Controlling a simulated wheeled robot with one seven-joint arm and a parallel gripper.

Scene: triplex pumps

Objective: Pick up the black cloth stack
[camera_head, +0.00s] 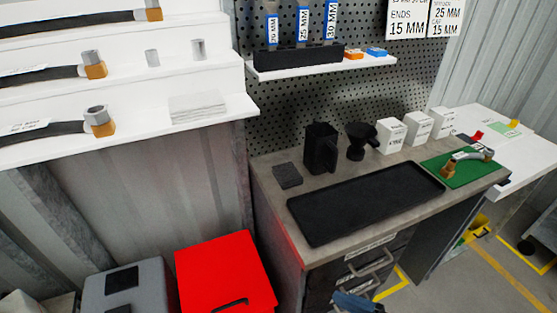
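A small dark grey-black square stack (287,176), which looks like the black cloth stack, lies flat on the grey workbench top (262,171) near its back left. It sits left of a black square holder and behind the left end of a large black tray, apart from both. My gripper cannot be made out in this view.
The black tray (366,201) fills the bench middle. A black holder (320,148), black funnel-like piece (361,139), white boxes (415,127) and green mat (477,170) stand around it. A red box (224,274) is below left. A cut-off blue shape (357,302) is unclear.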

